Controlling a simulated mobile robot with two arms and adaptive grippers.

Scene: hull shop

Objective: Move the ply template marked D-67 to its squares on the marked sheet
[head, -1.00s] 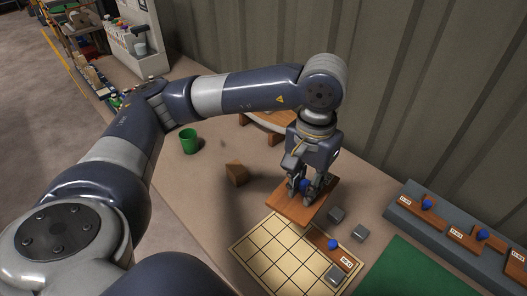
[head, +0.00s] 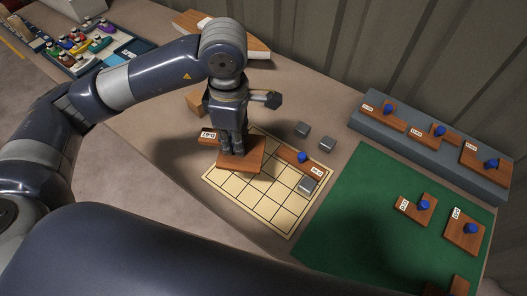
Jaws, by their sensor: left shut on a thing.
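My left gripper (head: 233,150) is shut on a brown ply template (head: 240,165), its fingers hiding the knob. The template is over the far left part of the marked sheet (head: 262,211), a cream grid with dark lines. I cannot tell whether it touches the sheet. A white label (head: 208,136) shows at its far left end, too small to read surely. Another ply template (head: 313,167) with a blue knob lies along the sheet's far right edge. A grey block (head: 307,186) sits beside it on the sheet. My right gripper is not in view.
Two grey blocks (head: 302,129) (head: 327,144) lie just beyond the sheet. A green mat (head: 350,225) with several templates is at right, before a grey rack (head: 365,124) bearing more. A wooden block (head: 195,101) is partly behind my arm. A tray of bottles (head: 135,48) stands far left.

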